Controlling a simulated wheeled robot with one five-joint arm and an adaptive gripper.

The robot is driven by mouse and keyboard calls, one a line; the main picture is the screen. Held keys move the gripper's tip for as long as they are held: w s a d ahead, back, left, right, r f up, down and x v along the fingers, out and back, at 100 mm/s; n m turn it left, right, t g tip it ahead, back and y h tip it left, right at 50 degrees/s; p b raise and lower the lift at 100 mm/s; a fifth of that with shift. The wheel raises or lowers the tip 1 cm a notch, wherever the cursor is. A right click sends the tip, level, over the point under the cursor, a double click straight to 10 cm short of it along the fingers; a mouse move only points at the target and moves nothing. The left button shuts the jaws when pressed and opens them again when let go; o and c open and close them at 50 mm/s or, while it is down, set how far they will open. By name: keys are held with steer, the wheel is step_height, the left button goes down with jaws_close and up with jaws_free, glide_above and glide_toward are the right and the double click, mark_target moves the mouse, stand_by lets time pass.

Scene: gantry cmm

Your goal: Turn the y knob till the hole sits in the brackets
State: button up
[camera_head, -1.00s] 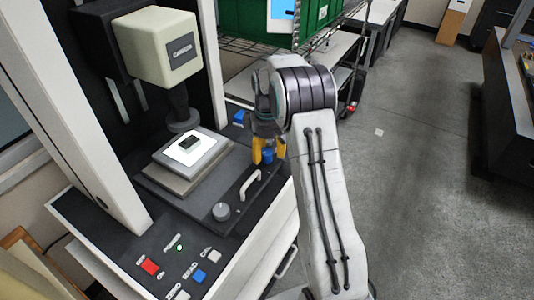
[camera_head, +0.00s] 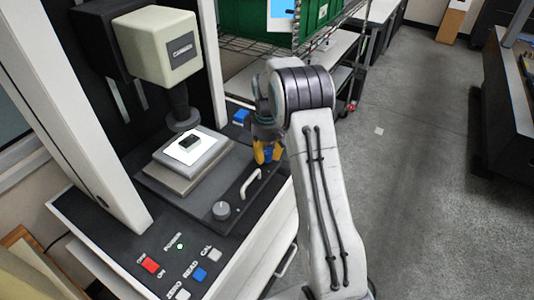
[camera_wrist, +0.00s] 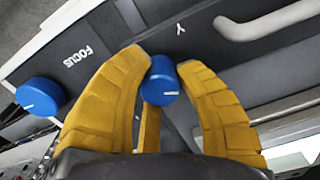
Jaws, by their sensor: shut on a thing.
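My gripper (camera_wrist: 162,88) has its yellow fingers closed around the blue Y knob (camera_wrist: 160,88), under the letter Y on the dark panel. In the head view my gripper (camera_head: 267,154) is at the right side of the machine's deck, and the fingers hide the knob. The stage (camera_head: 182,178) carries a white plate (camera_head: 207,152) with a small dark rectangle (camera_head: 190,142) on it. It sits below the cream measuring head (camera_head: 150,50). A screen (camera_head: 282,9) is partly visible at the top edge. The hole and the brackets are too small or cut off to make out.
The blue FOCUS knob (camera_wrist: 40,97) is left of my gripper in the wrist view. Red, blue and grey buttons line the front. Green bins (camera_head: 300,25) stand behind.

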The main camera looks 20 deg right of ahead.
jaws_close()
steer(key=shift+m, duration=0.4)
steer(key=m+b, duration=0.1)
steer(key=m, duration=0.2)
steer(key=shift+f, duration=0.1)
steer(key=m, duration=0.4)
steer(key=shift+m+b, duration=0.3)
steer(key=shift+b, duration=0.1)
steer(key=m, duration=0.4)
steer(key=shift+s+m+b, duration=0.1)
steer(key=shift+m+b, duration=0.25)
steer(key=shift+m, duration=2.15)
